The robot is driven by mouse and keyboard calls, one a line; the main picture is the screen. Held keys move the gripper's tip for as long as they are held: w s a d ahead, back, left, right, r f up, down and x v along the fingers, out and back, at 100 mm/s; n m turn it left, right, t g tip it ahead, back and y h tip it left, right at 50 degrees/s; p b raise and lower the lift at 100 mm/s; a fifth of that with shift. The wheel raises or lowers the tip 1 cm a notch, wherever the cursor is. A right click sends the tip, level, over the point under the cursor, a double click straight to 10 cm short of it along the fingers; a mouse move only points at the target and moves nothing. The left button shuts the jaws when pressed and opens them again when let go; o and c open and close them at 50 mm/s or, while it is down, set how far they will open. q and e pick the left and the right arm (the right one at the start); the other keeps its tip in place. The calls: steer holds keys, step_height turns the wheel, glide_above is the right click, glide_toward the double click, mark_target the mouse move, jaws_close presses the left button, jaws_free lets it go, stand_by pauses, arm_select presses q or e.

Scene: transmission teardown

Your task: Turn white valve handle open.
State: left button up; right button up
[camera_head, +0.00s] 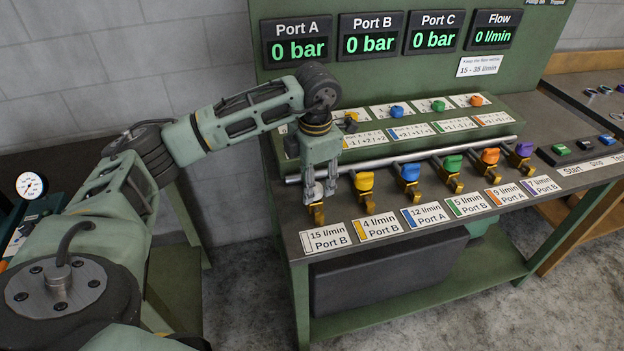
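The white valve handle (316,191) is at the left end of the valve row, on a brass valve body (317,213) above the white "15 l/min Port B" label (325,239). My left gripper (320,187) points down right at this handle, with its fingers apart, one on each side. The fingers hide much of the handle, so I cannot tell whether they touch or grip it. The handle's exact angle is hard to see. My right gripper is not in view.
Yellow (364,182), blue (410,173), green (453,163), orange (490,156) and purple (524,150) valve handles stand to the right. A grey pipe (400,158) runs behind them. The Port A (297,40), B, C and flow (494,30) displays all read 0.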

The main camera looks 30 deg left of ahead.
arm_select(q)
steer(key=shift+r, duration=0.1)
step_height(320, 180, up, 12)
steer(key=shift+s+d, duration=0.25)
steer(key=shift+d, duration=0.15)
steer(key=shift+f, duration=0.2)
stand_by(0.4)
